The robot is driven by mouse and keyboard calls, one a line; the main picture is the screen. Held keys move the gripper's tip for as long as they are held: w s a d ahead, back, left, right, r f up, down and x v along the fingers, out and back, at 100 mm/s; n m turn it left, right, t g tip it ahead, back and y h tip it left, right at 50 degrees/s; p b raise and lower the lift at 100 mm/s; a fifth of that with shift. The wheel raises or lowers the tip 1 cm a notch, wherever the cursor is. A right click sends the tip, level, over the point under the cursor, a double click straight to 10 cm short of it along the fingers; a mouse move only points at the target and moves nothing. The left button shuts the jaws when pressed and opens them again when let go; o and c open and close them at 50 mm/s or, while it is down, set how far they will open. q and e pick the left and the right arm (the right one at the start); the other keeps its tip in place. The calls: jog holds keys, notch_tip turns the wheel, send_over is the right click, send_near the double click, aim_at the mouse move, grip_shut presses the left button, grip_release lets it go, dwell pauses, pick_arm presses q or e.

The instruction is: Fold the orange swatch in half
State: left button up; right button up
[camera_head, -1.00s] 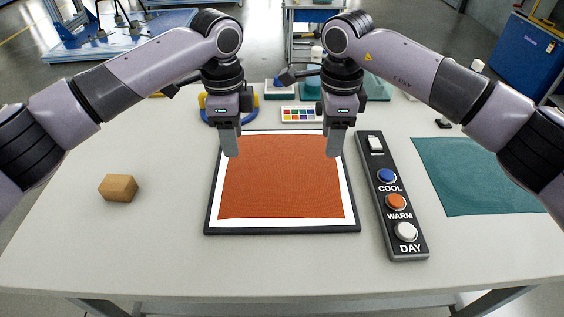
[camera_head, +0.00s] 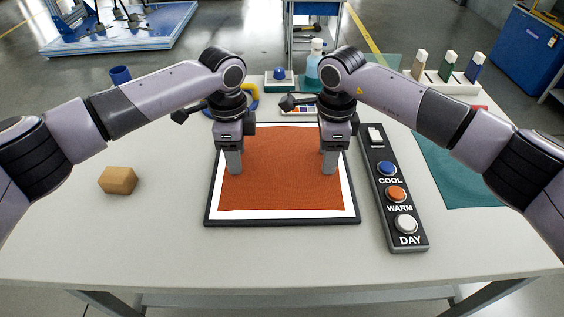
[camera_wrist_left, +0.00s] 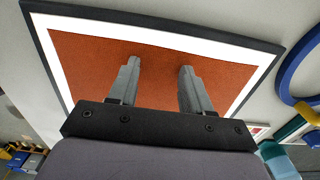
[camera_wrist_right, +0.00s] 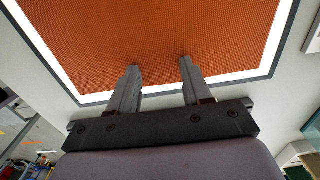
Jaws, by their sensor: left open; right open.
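The orange swatch (camera_head: 280,185) lies flat and unfolded on a white board with a black frame (camera_head: 282,222). It also fills much of the left wrist view (camera_wrist_left: 153,75) and the right wrist view (camera_wrist_right: 150,35). My left gripper (camera_head: 235,172) points down over the swatch's left part, its fingers apart and empty in the left wrist view (camera_wrist_left: 158,65). My right gripper (camera_head: 328,172) points down over the swatch's right part, its fingers apart and empty in the right wrist view (camera_wrist_right: 159,63). I cannot tell whether the fingertips touch the cloth.
A button panel (camera_head: 392,190) marked COOL, WARM and DAY stands right of the board. A teal cloth (camera_head: 455,175) lies further right. A wooden block (camera_head: 118,180) sits at left. A blue-and-yellow ring (camera_head: 250,97) and bottle (camera_head: 315,62) are behind. The table front is clear.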

dwell(0.3)
pick_arm(q)
grip_shut()
pick_arm(e)
jog(key=shift+f, duration=0.1)
grip_shut()
